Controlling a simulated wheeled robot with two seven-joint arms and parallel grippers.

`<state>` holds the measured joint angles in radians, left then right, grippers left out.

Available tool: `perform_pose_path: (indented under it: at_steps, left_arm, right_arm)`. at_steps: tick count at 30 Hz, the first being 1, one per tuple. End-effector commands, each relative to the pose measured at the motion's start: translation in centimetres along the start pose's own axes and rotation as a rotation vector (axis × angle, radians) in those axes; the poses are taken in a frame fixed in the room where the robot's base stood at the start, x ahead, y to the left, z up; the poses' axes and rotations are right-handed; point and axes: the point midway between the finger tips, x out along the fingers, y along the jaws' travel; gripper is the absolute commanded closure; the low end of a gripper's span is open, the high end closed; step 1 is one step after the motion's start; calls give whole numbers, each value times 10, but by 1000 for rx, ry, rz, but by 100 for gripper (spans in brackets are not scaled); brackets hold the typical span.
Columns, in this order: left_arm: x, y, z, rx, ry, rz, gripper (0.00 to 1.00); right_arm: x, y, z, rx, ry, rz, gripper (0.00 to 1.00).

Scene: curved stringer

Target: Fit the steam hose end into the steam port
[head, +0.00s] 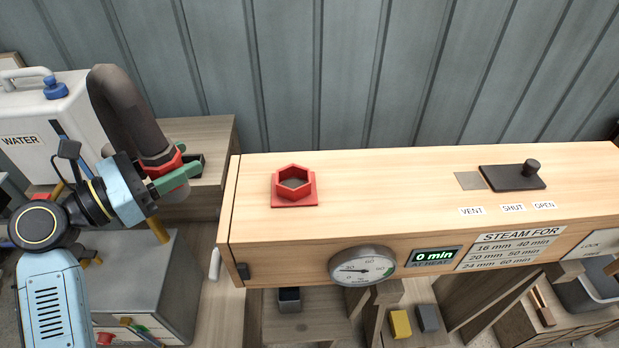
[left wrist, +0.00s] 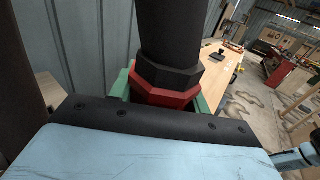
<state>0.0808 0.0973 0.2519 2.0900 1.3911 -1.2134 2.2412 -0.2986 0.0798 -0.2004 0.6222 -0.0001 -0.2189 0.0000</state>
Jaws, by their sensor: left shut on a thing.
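The steam hose (head: 122,105) is a thick dark brown hose that arches up on the left of the head view. Its end has a red collar (head: 162,168) with a pale tip below it. My left gripper (head: 168,177) has green fingers shut around the hose end, left of the steam box and apart from it. The left wrist view shows the dark hose (left wrist: 170,35) and red collar (left wrist: 165,85) between the green fingers. The steam port (head: 294,184) is a red hexagonal socket on a square base on top of the wooden box, open and empty.
The wooden steam box (head: 400,175) carries a dial gauge (head: 363,266), a timer display (head: 434,256) and a black vent slide (head: 512,178). A white water tank (head: 40,130) stands at the left. The box top between port and vent is clear.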

Motion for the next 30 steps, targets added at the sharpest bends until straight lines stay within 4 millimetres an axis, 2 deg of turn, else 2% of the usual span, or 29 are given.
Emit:
perform_pose_path:
  at_steps: [1, 6, 12, 15, 19, 23, 30]
  left_arm:
    - [15, -1, 16, -3, -1, 9, 79]
    - [72, -12, 34, -2, 0, 56, 79]
    - [134, -42, 52, 0, 0, 99, 79]
    - [155, -58, 58, 2, 0, 115, 79]
    - [173, -74, 62, 2, 0, 127, 79]
    - [181, -82, 60, 3, 0, 134, 79]
    - [182, -83, 13, 4, 2, 134, 79]
  right_arm:
    - [-23, 0, 2, 0, -7, -1, 64]
    - [-70, 0, 1, 0, -11, -2, 64]
    - [-118, 1, -8, 0, -7, -1, 64]
    - [-136, 2, -11, 0, -4, 0, 64]
    - [-150, 2, -12, 0, -4, 0, 64]
    - [-154, 2, -13, 0, -4, 0, 64]
    - [-131, 2, -11, 0, -4, 0, 64]
